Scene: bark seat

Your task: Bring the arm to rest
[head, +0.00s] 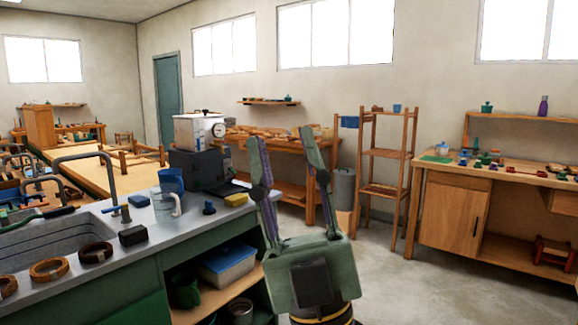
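My gripper (279,138) is in the middle of the head view, pointing upward and away from the camera. Its two long fingers stand well apart, so it is open. Nothing shows held between them; the bench and floor behind are visible through the gap. Its pale green body (312,272) is low in the picture, to the right of the grey-topped sink counter (225,218). In the picture its left finger passes close to the counter's right end; whether they touch cannot be told. The rest of my arm is mostly out of view.
A wooden rack (384,153) and grey bin (344,188) stand behind. A wooden cabinet (452,211) is at right. Concrete floor (430,285) is free at lower right.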

